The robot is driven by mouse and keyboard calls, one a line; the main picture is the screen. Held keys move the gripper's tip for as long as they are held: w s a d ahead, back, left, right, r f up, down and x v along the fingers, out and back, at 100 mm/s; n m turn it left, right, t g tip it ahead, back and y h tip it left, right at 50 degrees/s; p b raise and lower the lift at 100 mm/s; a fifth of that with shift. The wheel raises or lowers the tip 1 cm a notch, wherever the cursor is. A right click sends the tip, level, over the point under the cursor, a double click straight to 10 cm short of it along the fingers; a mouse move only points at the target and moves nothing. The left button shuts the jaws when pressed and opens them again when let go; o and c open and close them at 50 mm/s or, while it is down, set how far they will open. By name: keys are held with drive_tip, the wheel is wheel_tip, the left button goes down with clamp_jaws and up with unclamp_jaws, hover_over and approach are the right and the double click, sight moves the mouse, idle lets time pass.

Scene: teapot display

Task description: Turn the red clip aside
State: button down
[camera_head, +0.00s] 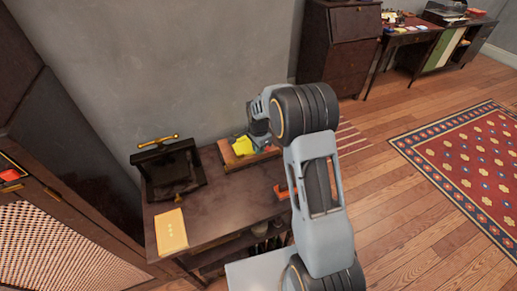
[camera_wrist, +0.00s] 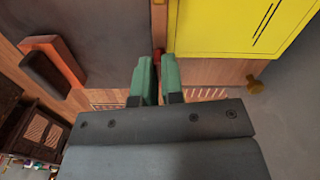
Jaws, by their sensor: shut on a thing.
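The red clip (camera_wrist: 159,64) shows as a small red piece between the tips of my green fingers in the wrist view, beside the left edge of a yellow sheet. My gripper (camera_wrist: 156,76) is shut on it, and the fingers hide much of it. The yellow sheet (camera_wrist: 235,25) has dark lines and lies over a wooden board. In the head view the yellow sheet (camera_head: 243,146) is on the wooden board (camera_head: 232,161) at the back of the table. My arm covers the clip and the fingertips there.
The dark table (camera_head: 220,202) carries a black press (camera_head: 168,170) with a brass handle and a tan booklet (camera_head: 171,232). An orange-and-dark block (camera_wrist: 55,62) stands left of my fingers. A brass knob (camera_wrist: 256,83) is to the right. The table's middle is clear.

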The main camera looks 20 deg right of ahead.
drive_tip(key=shift+m, duration=1)
drive_tip(key=c, duration=1.2)
unclamp_jaws()
drive_tip(key=shift+c, duration=0.2)
wheel_tip(320, 180, up, 14)
